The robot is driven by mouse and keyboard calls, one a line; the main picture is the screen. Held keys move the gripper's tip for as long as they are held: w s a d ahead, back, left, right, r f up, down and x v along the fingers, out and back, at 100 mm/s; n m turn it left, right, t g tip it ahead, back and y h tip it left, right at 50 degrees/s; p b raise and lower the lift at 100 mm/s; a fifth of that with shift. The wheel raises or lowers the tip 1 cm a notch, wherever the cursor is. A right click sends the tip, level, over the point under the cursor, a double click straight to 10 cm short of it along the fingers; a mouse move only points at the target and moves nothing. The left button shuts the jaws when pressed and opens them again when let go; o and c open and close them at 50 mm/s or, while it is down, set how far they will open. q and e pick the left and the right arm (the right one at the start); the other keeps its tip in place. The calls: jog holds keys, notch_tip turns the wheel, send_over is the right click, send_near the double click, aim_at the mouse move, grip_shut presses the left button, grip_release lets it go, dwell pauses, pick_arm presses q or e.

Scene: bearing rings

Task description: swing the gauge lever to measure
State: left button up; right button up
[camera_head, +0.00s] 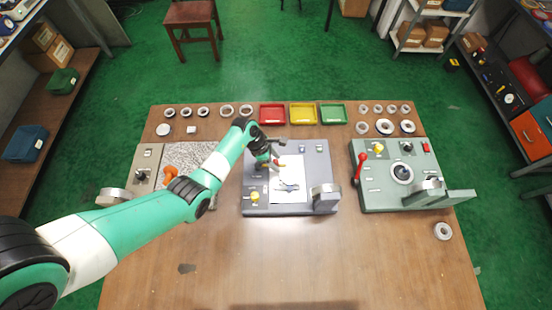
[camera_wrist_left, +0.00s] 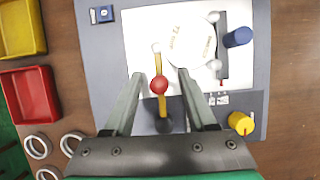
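The gauge lever (camera_wrist_left: 162,107) is a thin brass-coloured bar with a red ball knob (camera_wrist_left: 158,85), seen in the left wrist view. Its lower end meets a dark round pivot (camera_wrist_left: 165,126). My left gripper (camera_wrist_left: 160,73) is open, with one finger on each side of the knob and a visible gap on both sides. In the head view my left gripper (camera_head: 273,162) is over the upper left of the grey gauge station (camera_head: 262,208). A pale disc with lettering (camera_wrist_left: 190,40) lies on the station's white panel beyond the lever. My right gripper is not in view.
A blue cylinder (camera_wrist_left: 237,37) and a yellow knob (camera_wrist_left: 241,123) stand on the station's right in the wrist view. Red (camera_head: 272,113), yellow (camera_head: 302,113) and green (camera_head: 333,113) trays line the back. A green station (camera_head: 385,198) stands right. The front table is clear.

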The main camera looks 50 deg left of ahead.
aim_at(264, 166)
pick_arm(q)
jog(key=p+v, duration=0.4)
jog(key=v, duration=0.7)
jog(key=shift+r+p, duration=0.3)
